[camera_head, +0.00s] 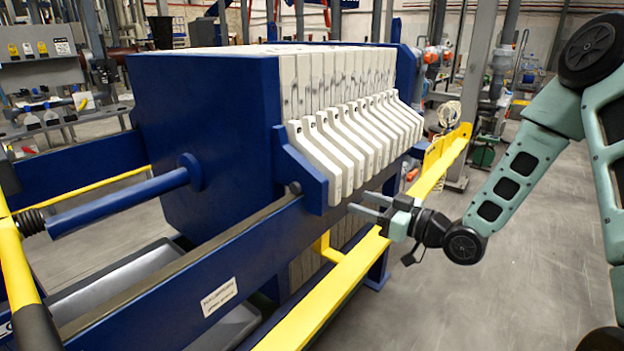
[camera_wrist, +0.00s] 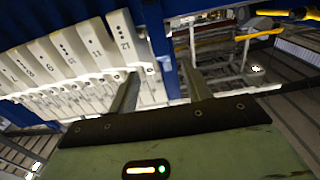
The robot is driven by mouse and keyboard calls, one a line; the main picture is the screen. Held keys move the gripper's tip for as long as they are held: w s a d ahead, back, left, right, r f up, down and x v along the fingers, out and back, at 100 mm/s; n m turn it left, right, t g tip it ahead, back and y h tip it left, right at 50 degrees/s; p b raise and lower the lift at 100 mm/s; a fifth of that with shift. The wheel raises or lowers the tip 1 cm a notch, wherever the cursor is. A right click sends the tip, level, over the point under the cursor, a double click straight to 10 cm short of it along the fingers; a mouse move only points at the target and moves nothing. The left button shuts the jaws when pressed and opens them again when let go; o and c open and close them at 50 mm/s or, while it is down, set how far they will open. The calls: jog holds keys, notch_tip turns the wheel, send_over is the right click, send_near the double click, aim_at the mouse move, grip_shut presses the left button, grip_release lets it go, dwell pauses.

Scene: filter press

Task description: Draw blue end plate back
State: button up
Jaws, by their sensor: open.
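The blue end plate (camera_head: 210,130) is a large upright block at the near end of the press, with a side lug (camera_head: 303,175) on its right. It sits against a row of white filter plates (camera_head: 345,85). My gripper (camera_head: 360,201) is open and empty, just right of the lug and the nearest white plate handles, its fingers pointing left toward them. I cannot tell whether a finger touches anything.
A blue side rail (camera_head: 215,285) runs below the plates. A yellow rail (camera_head: 345,290) runs beside it, below my gripper. A blue rod (camera_head: 120,203) joins the end plate at the left. The grey floor (camera_head: 520,270) at right is open.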

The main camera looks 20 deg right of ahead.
aim_at(311, 185)
jog(key=p+x, duration=0.3)
jog(key=x, duration=1.2)
jog(key=shift+w+a, duration=0.1)
grip_shut()
jog(key=shift+a+f, duration=0.1)
